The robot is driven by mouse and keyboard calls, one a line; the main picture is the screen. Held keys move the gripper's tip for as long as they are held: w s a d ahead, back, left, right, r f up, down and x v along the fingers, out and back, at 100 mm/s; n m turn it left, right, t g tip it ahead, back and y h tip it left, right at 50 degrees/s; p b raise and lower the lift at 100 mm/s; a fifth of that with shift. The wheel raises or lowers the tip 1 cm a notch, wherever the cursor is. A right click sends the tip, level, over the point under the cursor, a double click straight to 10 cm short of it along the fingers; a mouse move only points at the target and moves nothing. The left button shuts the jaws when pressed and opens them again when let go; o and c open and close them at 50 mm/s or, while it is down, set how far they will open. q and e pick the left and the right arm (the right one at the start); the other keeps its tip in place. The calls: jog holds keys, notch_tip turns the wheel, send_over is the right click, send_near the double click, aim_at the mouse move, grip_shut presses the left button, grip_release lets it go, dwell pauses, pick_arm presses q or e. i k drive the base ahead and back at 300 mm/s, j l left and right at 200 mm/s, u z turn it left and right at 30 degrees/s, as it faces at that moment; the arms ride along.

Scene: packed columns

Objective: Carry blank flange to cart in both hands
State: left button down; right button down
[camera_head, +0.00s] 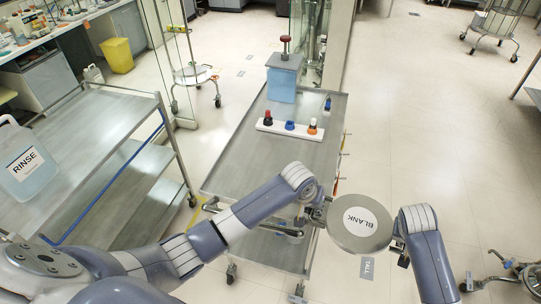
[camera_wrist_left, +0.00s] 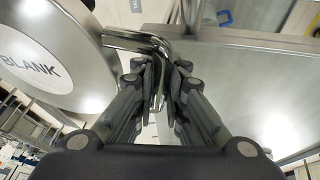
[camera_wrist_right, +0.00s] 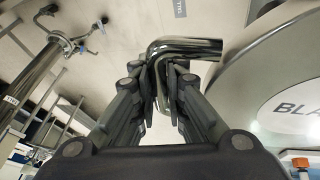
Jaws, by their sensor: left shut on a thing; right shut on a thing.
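The blank flange (camera_head: 360,232) is a round grey metal disc with a white "BLANK" label, in front of me right of centre in the head view. It has a bent metal handle on each side. My left gripper (camera_wrist_left: 160,80) is shut on one handle (camera_wrist_left: 140,40). My right gripper (camera_wrist_right: 168,80) is shut on the other handle (camera_wrist_right: 190,48). The disc is held clear of the floor between both hands. A steel cart (camera_head: 235,165) stands in the middle of the head view, just left of the disc, with its front part bare.
On the cart are a blue box (camera_head: 283,85) with a red knob and a white rack (camera_head: 290,129) with coloured caps. Another cart (camera_head: 95,130) at left carries a "RINSE" jug (camera_head: 27,165). Wheeled equipment (camera_head: 515,275) stands at lower right. Floor right of the cart is mostly clear.

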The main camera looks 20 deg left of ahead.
aim_at(275, 169)
jog(key=i+j+u, duration=0.1)
jog(key=j, duration=0.3)
jog(key=i+j+u, duration=0.1)
jog(key=i+j, duration=0.2)
jog(key=i+j+u, duration=0.1)
jog(key=i+j, duration=0.15)
jog(key=j, duration=0.25)
